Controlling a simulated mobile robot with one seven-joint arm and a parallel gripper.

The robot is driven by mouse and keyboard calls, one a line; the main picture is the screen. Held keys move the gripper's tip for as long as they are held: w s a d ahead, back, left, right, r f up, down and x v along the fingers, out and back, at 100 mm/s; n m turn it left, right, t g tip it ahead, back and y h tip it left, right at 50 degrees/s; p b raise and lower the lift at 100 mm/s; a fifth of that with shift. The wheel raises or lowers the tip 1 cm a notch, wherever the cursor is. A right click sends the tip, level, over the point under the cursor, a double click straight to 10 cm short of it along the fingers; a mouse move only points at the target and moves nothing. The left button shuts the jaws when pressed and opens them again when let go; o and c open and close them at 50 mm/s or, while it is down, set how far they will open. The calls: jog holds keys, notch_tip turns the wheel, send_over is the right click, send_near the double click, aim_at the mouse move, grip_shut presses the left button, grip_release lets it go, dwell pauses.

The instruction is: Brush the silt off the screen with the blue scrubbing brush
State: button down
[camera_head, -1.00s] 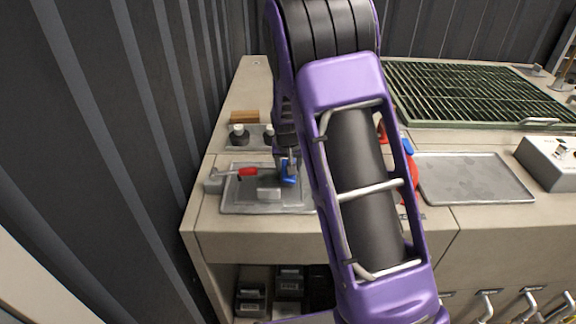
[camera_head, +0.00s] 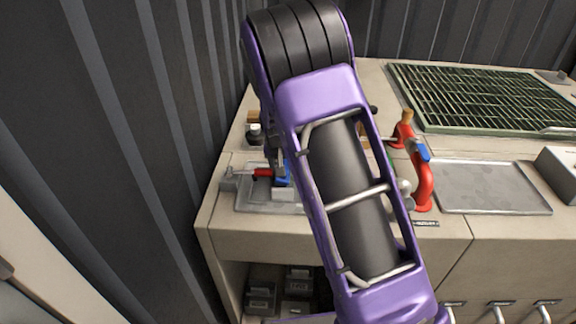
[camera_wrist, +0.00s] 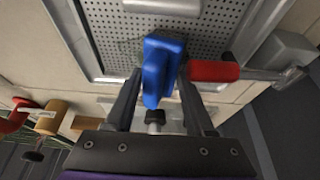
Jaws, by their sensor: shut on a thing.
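My gripper (camera_wrist: 160,82) is shut on the blue scrubbing brush (camera_wrist: 158,68), seen between its two fingers in the wrist view. In the head view my arm hides most of the gripper, and a bit of the blue brush (camera_head: 284,172) shows beside it. The brush is over a perforated metal plate (camera_wrist: 110,40) in a grey tray (camera_head: 250,203) at the left end of the bench. I cannot tell whether it touches the plate. A red-handled clamp (camera_wrist: 214,71) is close beside the brush. I cannot make out silt on the plate.
A pale block (camera_head: 284,194) is on the tray. A red pipe with a blue lever (camera_head: 424,190) stands right of my arm. A flat grey tray (camera_head: 490,188) and a green grating (camera_head: 480,95) lie farther right. A dark ribbed wall (camera_head: 130,150) is close on the left.

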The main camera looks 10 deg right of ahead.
jog(key=a, duration=0.4)
jog(key=shift+w+a+r, duration=0.15)
jog(key=shift+w+a, duration=0.25)
jog(key=shift+a, duration=0.5)
jog(key=shift+s+d+f, duration=0.1)
jog(key=shift+d+f, duration=0.25)
jog(key=shift+d, duration=0.55)
jog(key=shift+s+d+r+b, duration=0.1)
jog(key=shift+s+d+b, duration=0.1)
jog(key=shift+d, duration=0.8)
jog(key=shift+s+d+r+b, duration=0.1)
jog(key=shift+s+d+b, duration=0.05)
jog(key=shift+d, duration=0.8)
jog(key=shift+s+d+r, duration=0.1)
jog(key=shift+s+d, duration=0.1)
jog(key=shift+d, duration=0.25)
jog(key=shift+s+d+r, duration=0.1)
jog(key=shift+s+d, duration=0.05)
jog(key=shift+d, duration=0.25)
jog(key=shift+s+d+r+b, duration=0.15)
jog(key=shift+d+b, duration=0.2)
jog(key=shift+d, duration=0.8)
jog(key=shift+s+d+r+b, duration=0.15)
jog(key=shift+d+b, duration=0.2)
jog(key=shift+d, duration=0.75)
